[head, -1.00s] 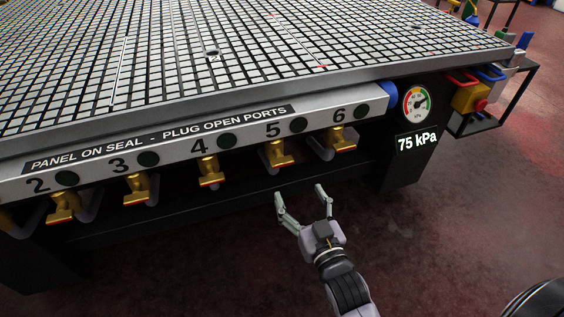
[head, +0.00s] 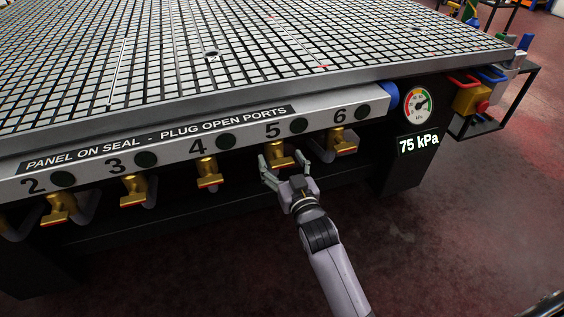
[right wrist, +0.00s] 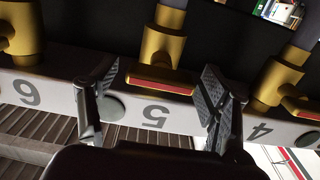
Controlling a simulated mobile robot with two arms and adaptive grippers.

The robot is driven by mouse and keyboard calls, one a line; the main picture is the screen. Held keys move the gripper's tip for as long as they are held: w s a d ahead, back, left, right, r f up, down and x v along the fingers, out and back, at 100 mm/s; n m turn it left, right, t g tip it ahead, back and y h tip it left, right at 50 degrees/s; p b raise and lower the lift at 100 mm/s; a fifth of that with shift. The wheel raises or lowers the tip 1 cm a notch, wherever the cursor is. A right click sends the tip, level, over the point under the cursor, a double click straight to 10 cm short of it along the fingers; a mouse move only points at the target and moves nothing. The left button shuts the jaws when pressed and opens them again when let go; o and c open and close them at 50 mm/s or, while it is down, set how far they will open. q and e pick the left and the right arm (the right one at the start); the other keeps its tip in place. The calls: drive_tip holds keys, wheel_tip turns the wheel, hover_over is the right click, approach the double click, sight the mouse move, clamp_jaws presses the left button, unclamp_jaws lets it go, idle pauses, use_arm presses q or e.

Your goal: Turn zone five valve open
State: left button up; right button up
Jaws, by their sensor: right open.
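The zone five valve (head: 283,154) is a brass valve with a red-edged handle, under the number 5 on the table's front rail. It also shows in the right wrist view (right wrist: 160,48), where the picture is upside down and its handle (right wrist: 158,82) lies crosswise. My right gripper (head: 284,161) is open at this valve. In the right wrist view its two fingers (right wrist: 158,90) stand one on each side of the handle, with gaps between. No contact shows. My left gripper is not in view.
Similar brass valves sit at zone six (head: 342,141) and zone four (head: 208,173), close on either side. A dial gauge (head: 417,105) stands at the right above a display (head: 418,143) reading 75 kPa. The floor (head: 450,230) in front is clear.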

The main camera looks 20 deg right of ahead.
drive_tip(key=shift+c, duration=0.6)
drive_tip(key=c, duration=1)
drive_tip(key=shift+c, duration=0.2)
